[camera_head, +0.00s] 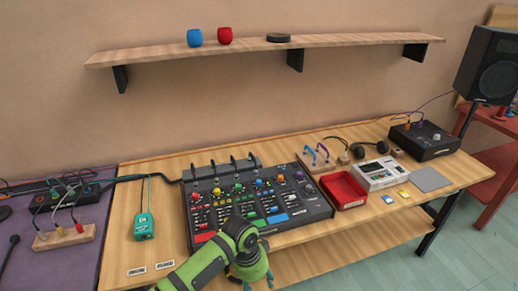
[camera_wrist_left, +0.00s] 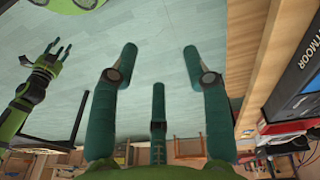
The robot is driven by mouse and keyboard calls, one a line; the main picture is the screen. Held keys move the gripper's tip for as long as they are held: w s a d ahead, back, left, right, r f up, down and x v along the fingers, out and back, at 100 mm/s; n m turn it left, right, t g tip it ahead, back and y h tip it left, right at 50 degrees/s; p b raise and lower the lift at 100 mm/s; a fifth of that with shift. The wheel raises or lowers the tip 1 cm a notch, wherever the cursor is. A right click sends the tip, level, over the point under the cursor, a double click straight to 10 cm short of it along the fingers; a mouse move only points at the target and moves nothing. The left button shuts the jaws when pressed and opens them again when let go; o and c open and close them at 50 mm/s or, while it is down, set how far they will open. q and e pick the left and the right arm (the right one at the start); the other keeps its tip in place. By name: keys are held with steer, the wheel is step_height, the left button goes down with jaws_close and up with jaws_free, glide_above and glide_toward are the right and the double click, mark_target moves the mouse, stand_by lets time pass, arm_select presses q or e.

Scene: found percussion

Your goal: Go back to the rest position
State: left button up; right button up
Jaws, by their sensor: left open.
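My left gripper (camera_head: 256,278) is at the bottom middle of the head view, at the front edge of the wooden table in front of the mixer; its fingertips are partly cut off by the frame. In the left wrist view my left gripper (camera_wrist_left: 160,65) has its dark green fingers spread wide, with nothing between them but pale floor behind. My right gripper (camera_wrist_left: 58,50) shows at the left of the left wrist view, over the floor, with its fingers apart and nothing visible in them. It is not in the head view.
The wooden table (camera_head: 120,245) holds a black mixer (camera_head: 320,212), a green device (camera_head: 144,226), a red tray (camera_head: 343,190) and a white box (camera_head: 380,173). The table's edge (camera_wrist_left: 262,60) runs close to the right of my left gripper. A shelf (camera_head: 150,54) hangs above.

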arm_select(q)
steer(key=s+a+f+n+b, duration=0.1)
steer(key=s+a+f+n, duration=0.15)
steer(key=f, duration=0.55)
steer(key=s+a+f+n+t+b, duration=0.15)
steer(key=s+a+f, duration=0.25)
steer(key=f, duration=0.5)
steer(key=s+a+f+n, duration=0.3)
steer(key=f, duration=0.5)
steer(key=s+a+f+n, duration=0.1)
steer(key=s+a+f, duration=0.3)
steer(key=s, duration=0.6)
steer(key=s+a+f+n+y+b, duration=0.1)
steer(key=s+a+f, duration=0.3)
steer(key=s, duration=0.5)
steer(key=s+a+f+n+y+b, duration=0.1)
steer(key=s+a+f, duration=0.3)
steer(key=s, duration=0.6)
step_height(320, 180, down, 3)
steer(key=shift+s+a+r+n, duration=0.1)
steer(key=shift+s+a+n, duration=0.15)
steer(key=shift+s+n, duration=0.1)
arm_select(e)
steer(key=f, duration=0.1)
steer(key=w+f, duration=0.1)
steer(key=f, duration=0.2)
steer(key=shift+w+f, duration=0.25)
steer(key=shift+f, duration=0.1)
